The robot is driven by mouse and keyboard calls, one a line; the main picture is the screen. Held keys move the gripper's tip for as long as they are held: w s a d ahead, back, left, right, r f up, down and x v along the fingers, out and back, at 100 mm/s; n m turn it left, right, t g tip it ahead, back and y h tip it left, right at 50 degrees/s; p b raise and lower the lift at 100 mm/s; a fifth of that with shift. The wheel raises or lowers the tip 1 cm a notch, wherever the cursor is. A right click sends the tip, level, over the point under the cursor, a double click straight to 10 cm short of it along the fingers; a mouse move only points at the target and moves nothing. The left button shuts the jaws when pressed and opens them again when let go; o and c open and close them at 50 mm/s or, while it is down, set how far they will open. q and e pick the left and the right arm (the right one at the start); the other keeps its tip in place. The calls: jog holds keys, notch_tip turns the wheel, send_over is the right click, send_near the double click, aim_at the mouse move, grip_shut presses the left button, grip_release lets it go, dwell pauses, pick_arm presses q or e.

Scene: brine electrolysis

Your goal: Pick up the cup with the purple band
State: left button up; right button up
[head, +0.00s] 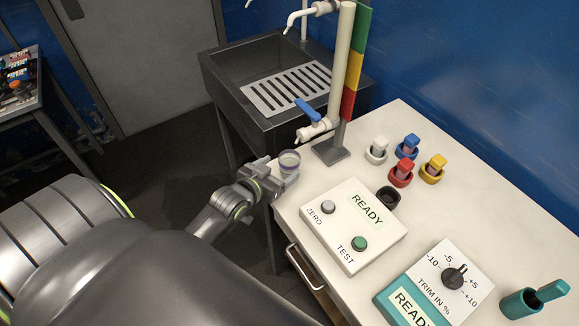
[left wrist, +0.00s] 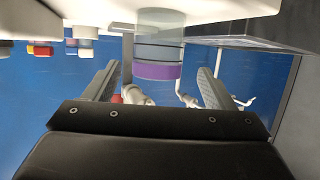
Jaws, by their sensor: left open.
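The cup with the purple band (head: 289,160) is a small clear cup at the left edge of the white table, below the tap. In the left wrist view, which looks upside down, the cup (left wrist: 159,50) shows its purple band and stands against the white tabletop. My left gripper (head: 277,174) is beside the cup at the table edge. In the left wrist view its two fingers (left wrist: 158,68) are spread apart, with the cup in line with the gap between them. I cannot tell whether the fingers touch the cup. My right gripper is not in view.
A tap with a blue handle (head: 307,110) is on a pole just behind the cup. A dark sink (head: 222,75) stands behind. A READY box with buttons (head: 340,222) lies in front of the cup. Several coloured stoppered holders (head: 402,172) and a trim dial box (head: 447,275) are to the right.

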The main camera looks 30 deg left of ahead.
aim_at(295, 158)
pick_arm(q)
jog(key=shift+x, duration=1.1)
jog(key=shift+w+p, duration=0.35)
jog(key=shift+w, duration=0.1)
jog(key=shift+p+x, duration=0.5)
jog(key=shift+x, duration=1.7)
jog(key=shift+d, duration=0.15)
jog(key=c, duration=1.2)
